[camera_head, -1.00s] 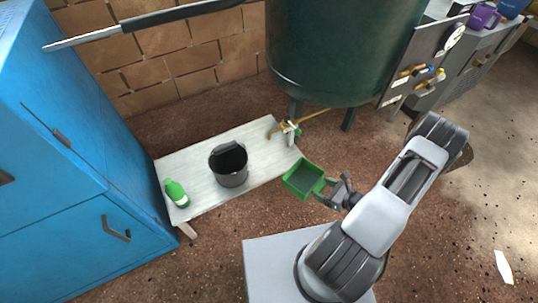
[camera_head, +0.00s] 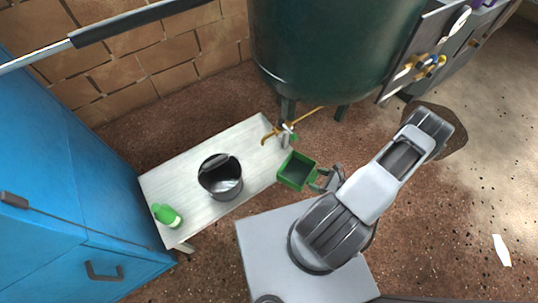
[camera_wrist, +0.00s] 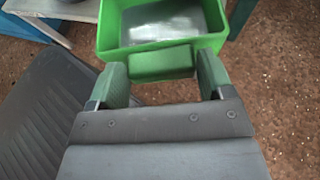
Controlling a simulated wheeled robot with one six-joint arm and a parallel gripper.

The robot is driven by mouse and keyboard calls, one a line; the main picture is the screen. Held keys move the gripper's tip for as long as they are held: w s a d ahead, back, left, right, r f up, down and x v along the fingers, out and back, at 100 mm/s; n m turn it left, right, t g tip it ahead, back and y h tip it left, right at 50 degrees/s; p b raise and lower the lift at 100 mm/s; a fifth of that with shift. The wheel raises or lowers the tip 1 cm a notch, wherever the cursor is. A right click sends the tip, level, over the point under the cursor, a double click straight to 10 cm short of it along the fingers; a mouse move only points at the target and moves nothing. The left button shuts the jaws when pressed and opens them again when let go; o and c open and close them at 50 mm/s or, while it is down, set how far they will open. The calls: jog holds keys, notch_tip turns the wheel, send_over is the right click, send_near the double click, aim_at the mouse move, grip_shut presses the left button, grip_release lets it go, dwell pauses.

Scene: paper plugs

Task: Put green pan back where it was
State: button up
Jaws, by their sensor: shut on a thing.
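The green pan (camera_head: 296,171) is a small square open-topped container, held out in front of my arm at the right end of the low bench. My gripper (camera_head: 325,181) is shut on the pan's handle. In the wrist view the pan (camera_wrist: 162,25) shows a grey inside and green walls, and my gripper (camera_wrist: 163,75) has a finger on each side of its green handle block. The pan looks upright. In the head view it overlaps the bench's right edge; I cannot tell whether it touches the bench.
The low whitish bench (camera_head: 185,158) carries a dark bucket (camera_head: 220,180) and a green bottle (camera_head: 167,215). A brass tap (camera_head: 280,133) sits near its far right corner. A large dark green tank (camera_head: 320,50) stands behind, and a blue cabinet (camera_head: 70,160) at left. Floor is open at right.

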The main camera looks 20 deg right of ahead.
aim_at(285, 164)
jog(key=w+a+b, duration=0.1)
jog(key=w+a, duration=0.2)
jog(key=w, duration=0.1)
jog(key=w+a, duration=0.4)
jog(key=w+a+b, duration=0.1)
jog(key=w+a, duration=0.3)
jog(key=w, duration=0.1)
jog(key=shift+b, duration=0.35)
jog(key=shift+f+b, duration=0.85)
jog(key=shift+f, duration=0.9)
jog(key=shift+f, duration=0.1)
jog(key=o, duration=1)
jog(key=shift+o, duration=0.2)
jog(key=shift+s+d+r, duration=0.1)
jog(key=shift+r, duration=0.1)
jog(key=p+v, duration=0.3)
jog(key=v, duration=0.8)
jog(key=shift+s+d+r, duration=0.15)
jog(key=shift+s, duration=0.1)
